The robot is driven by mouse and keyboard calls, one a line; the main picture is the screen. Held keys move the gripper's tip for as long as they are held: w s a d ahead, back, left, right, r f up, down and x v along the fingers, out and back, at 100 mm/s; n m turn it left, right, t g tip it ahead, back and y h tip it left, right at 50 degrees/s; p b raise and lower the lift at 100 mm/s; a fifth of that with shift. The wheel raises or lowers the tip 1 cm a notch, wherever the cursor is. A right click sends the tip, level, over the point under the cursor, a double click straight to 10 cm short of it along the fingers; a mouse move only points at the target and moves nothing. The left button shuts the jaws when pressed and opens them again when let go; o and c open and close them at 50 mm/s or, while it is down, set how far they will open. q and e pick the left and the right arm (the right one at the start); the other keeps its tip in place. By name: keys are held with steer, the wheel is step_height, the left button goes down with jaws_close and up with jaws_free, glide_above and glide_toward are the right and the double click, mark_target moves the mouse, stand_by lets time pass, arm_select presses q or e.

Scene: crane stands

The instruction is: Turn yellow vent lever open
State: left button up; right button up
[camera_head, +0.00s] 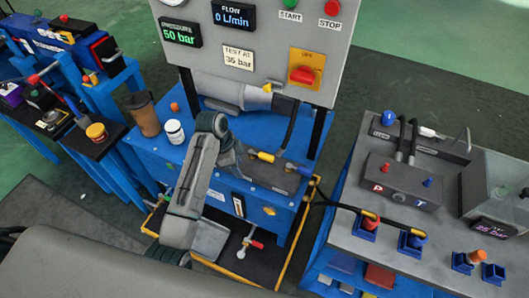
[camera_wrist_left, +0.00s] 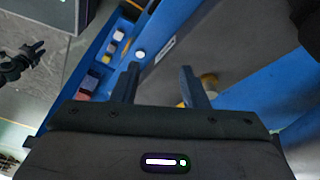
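The yellow lever (camera_head: 262,156) lies on top of the dark grey valve block (camera_head: 272,178) on the blue stand, in the head view. My left arm reaches over the stand's left part, and my left gripper (camera_head: 236,160) is just left of the lever; its fingertips are hard to make out there. In the left wrist view my left gripper (camera_wrist_left: 160,84) has its two fingers apart with nothing between them. A yellowish part (camera_wrist_left: 209,82) shows beside the right finger; I cannot tell whether it is the lever. My right gripper is not clearly seen.
A panel (camera_head: 262,35) reads 50 bar, 0 L/min and "test at 35 bar", with a red knob (camera_head: 301,75). A brown cup (camera_head: 143,113) and white jar (camera_head: 174,131) stand left of my arm. A hose (camera_head: 290,125) rises behind the block. A grey console (camera_head: 400,185) stands at right.

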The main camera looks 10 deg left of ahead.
mark_target(266, 155)
arm_select(q)
steer(key=w+d+r+m+g+h, duration=0.1)
steer(key=w+d+r+m, duration=0.1)
steer(key=w+r+m, duration=0.15)
steer(key=w+d+r+m+h, duration=0.1)
steer(key=w+d+r+m, duration=0.15)
steer(key=w+r, duration=0.25)
steer(key=shift+y, duration=0.3)
steer(key=x, duration=0.3)
steer(key=p+x, duration=0.1)
steer(key=x, duration=0.2)
steer(key=a+x, duration=0.1)
steer(key=x, duration=0.3)
steer(key=shift+s+d+f, duration=0.1)
steer(key=shift+s+f, duration=0.05)
steer(key=shift+s, duration=0.1)
arm_select(e)
steer(key=shift+a+r, duration=0.15)
steer(key=shift+r, duration=0.5)
arm_select(q)
steer(key=c, duration=0.7)
jaws_close()
steer(key=shift+p, duration=0.3)
arm_select(e)
steer(key=shift+a, duration=0.3)
